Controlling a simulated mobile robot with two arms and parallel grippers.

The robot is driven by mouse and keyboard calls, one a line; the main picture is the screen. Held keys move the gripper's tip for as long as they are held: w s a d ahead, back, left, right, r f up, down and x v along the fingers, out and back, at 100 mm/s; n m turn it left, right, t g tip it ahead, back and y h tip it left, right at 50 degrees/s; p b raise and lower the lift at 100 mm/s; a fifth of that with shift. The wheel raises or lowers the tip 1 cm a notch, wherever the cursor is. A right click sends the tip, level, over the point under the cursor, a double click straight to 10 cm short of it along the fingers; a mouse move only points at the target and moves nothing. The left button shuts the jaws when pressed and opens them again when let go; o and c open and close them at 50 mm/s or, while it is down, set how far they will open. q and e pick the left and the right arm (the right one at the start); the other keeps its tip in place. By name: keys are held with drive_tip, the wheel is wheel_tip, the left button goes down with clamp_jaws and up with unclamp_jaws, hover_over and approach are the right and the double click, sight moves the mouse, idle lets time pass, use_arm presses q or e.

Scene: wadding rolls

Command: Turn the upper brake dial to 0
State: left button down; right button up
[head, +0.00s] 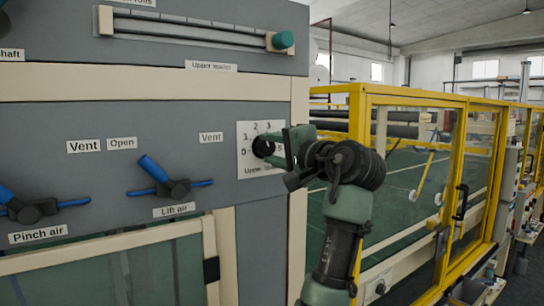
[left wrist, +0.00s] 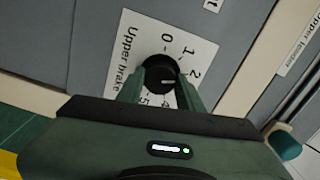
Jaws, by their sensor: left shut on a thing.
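The upper brake dial is a black round knob (head: 261,146) on a white numbered plate (head: 246,170) on the grey panel. In the left wrist view the dial (left wrist: 160,72) sits between my fingertips, with 0, 1 and 2 readable around it and 4 and 5 below. A small white mark shows on the knob, toward the right side; which number it points at I cannot tell, as a finger covers part of the scale. My left gripper (head: 275,149) is shut on the dial, fingers on either side of it. My right gripper is not in view.
Blue-handled Lift air (head: 172,184) and Pinch air (head: 35,205) valves are on the panel to the left. A yellow-framed guard (head: 358,150) stands close on the right.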

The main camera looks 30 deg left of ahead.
use_arm(q)
drive_tip(key=n+b, duration=0.1)
drive_tip(key=n, duration=0.1)
drive_tip(key=n+b, duration=0.1)
drive_tip(key=n, duration=0.1)
drive_tip(key=shift+f+n, duration=0.2)
drive_tip(key=shift+n, duration=0.1)
drive_tip(key=n+b, duration=0.1)
drive_tip(key=n, duration=0.2)
drive_tip(key=shift+n, duration=0.4)
drive_tip(key=n+b, duration=0.1)
drive_tip(key=n, duration=0.2)
drive_tip(key=shift+r+n+b, duration=0.15)
drive_tip(key=shift+n+b, duration=0.3)
drive_tip(key=shift+n, duration=1.65)
drive_tip(key=c, duration=0.9)
unclamp_jaws()
